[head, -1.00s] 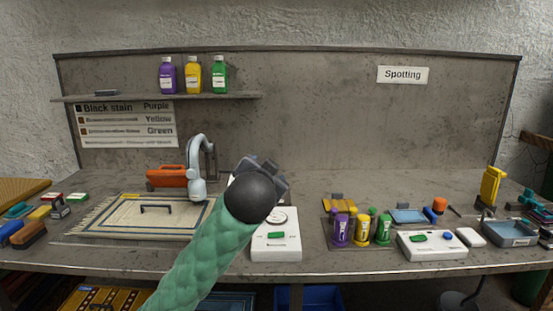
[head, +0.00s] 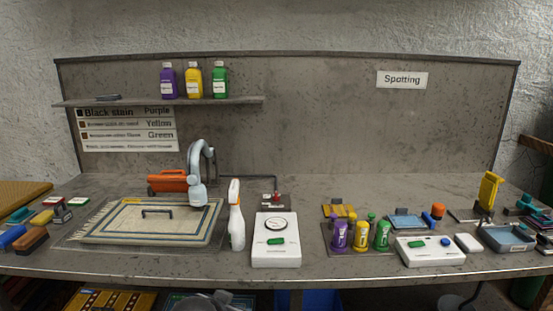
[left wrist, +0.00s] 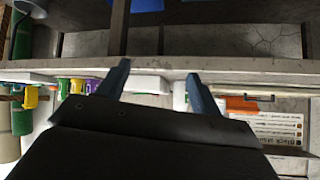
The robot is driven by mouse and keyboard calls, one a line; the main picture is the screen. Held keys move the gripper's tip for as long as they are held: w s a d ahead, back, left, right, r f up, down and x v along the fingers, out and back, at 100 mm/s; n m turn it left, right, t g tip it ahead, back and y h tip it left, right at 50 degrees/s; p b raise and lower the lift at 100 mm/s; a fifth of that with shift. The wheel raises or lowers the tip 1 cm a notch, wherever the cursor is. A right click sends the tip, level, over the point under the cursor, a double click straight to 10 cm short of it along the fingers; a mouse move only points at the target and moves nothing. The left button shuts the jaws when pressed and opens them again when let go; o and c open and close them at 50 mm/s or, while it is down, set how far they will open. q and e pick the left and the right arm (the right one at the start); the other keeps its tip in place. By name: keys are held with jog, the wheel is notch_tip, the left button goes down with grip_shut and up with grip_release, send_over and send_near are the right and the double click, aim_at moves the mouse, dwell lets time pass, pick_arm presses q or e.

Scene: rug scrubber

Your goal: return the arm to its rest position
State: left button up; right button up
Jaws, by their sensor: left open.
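My left gripper (left wrist: 158,80) shows in the left wrist view with its two dark blue-grey fingers spread apart and nothing between them. The wrist picture is upside down, with the table's front edge beyond the fingertips. In the head view, a dark grey piece that looks like part of my left arm or gripper shows at the bottom edge, below the table front. The arm is clear of the tabletop. My right arm and gripper are not in view.
The table holds a rug (head: 112,225), a white spray bottle (head: 236,222), a white device with a dial (head: 276,250), and purple, yellow and green bottles (head: 361,235). A blue bin (head: 322,300) sits under the table. A shelf (head: 235,99) holds three bottles.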

pick_arm(q)
jog(key=s+a+f+n+g+p, duration=0.1)
jog(key=s+f+g, duration=0.2)
jog(key=s+f, duration=0.8)
jog(key=s+a+f+n+g+p, duration=0.1)
jog(key=s+f+g, duration=0.3)
jog(key=s+f, duration=0.8)
jog(key=s, duration=0.6)
jog(key=shift+a+y, duration=0.3)
jog(key=shift+a, duration=0.1)
